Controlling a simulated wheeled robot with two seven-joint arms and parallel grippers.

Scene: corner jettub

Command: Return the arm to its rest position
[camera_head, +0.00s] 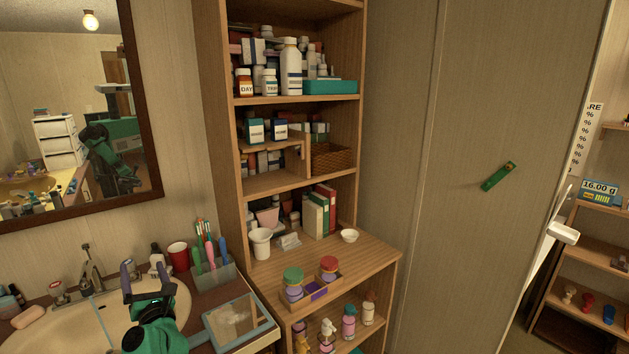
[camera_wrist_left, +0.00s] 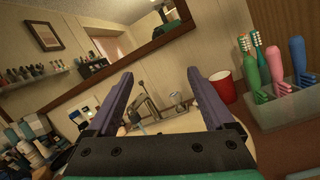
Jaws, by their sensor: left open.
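My left gripper (camera_head: 146,283) is over the sink basin at the lower left of the head view, its jaws apart and nothing between them. In the left wrist view its two purple fingers (camera_wrist_left: 160,100) are spread wide, with the faucet (camera_wrist_left: 149,95) seen between them and farther off. The green wrist of my left arm shows below the fingers in the head view. My right gripper is not seen in either view, apart from what the mirror may reflect.
The sink (camera_head: 60,325) has a faucet (camera_head: 92,268) behind it. A red cup (camera_head: 179,256), a toothbrush holder (camera_head: 212,280) and a glass-topped box (camera_head: 237,322) stand to the right. A wooden shelf unit (camera_head: 345,262) holds bottles and jars. A mirror (camera_head: 150,150) hangs above the sink.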

